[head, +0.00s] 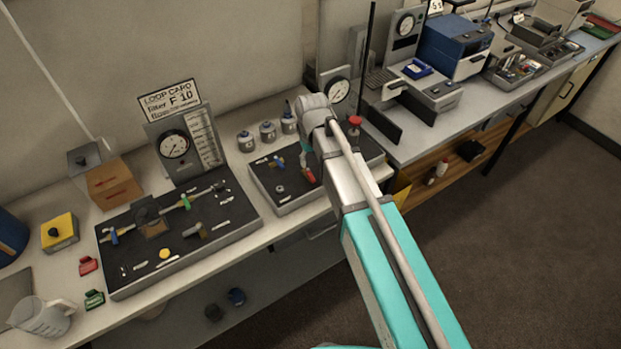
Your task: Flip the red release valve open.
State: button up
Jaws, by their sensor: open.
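My arm reaches over the bench to the second dark-topped board (270,182). My gripper (306,160) is small in the head view and partly hidden by my own arm. It points down over the right part of that board and is open. A small red part (309,176) shows just below it, probably the red release valve's lever; I cannot tell its position or whether the gripper touches it. A red knob (354,121) shows just right of my arm. A round gauge (340,90) stands behind the board.
Left is a larger board (240,219) with a blue valve, green valve and yellow disc, under a gauge panel (174,145) and card. Several small canisters (268,131) stand behind my gripper. A beaker (45,317) is front left. Instruments fill the right bench.

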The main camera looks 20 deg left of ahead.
aim_at(312, 177)
jog(key=shift+f+b, duration=3.2)
jog(key=shift+f, duration=0.3)
grip_shut()
